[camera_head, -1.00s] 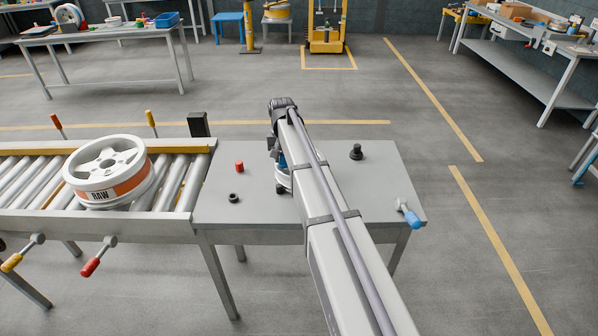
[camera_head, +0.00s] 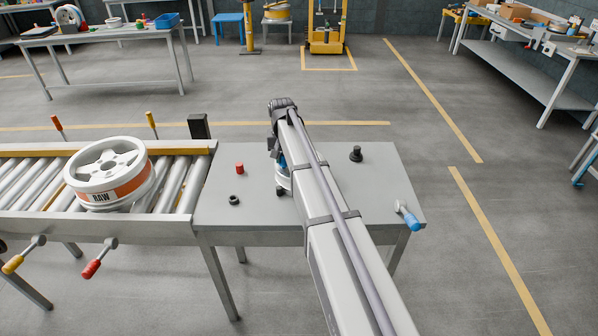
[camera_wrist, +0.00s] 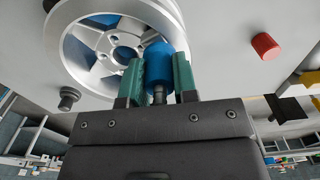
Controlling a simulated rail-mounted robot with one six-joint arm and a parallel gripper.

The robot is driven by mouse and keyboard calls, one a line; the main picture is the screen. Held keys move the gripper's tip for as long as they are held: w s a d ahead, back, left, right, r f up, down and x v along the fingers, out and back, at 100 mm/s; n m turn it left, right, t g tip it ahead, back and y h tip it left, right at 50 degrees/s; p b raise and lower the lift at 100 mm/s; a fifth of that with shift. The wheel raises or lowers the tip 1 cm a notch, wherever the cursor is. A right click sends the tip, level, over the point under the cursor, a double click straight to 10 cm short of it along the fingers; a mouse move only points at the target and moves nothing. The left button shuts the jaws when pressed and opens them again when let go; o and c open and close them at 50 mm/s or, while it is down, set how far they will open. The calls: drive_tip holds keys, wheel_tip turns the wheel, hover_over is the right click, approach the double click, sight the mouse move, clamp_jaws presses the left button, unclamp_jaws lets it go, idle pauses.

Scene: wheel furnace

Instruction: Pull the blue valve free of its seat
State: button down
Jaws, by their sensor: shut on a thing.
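The blue valve (camera_wrist: 158,62) is a blue cylinder with a grey stem, seen in the wrist view. My gripper (camera_wrist: 159,75) has its two green fingers on either side of it and is shut on it. The valve overlaps the rim of a silver spoked wheel (camera_wrist: 83,62). Whether it still touches its seat cannot be told.
A wheel marked RAW (camera_head: 112,176) lies on the roller conveyor (camera_head: 175,185) at left.

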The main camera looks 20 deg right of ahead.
drive_tip(key=shift+r+p, duration=0.4)
drive_tip(key=shift+r, duration=0.1)
wheel_tip(320, 180, up, 5)
drive_tip(key=p, duration=0.5)
idle(0.3)
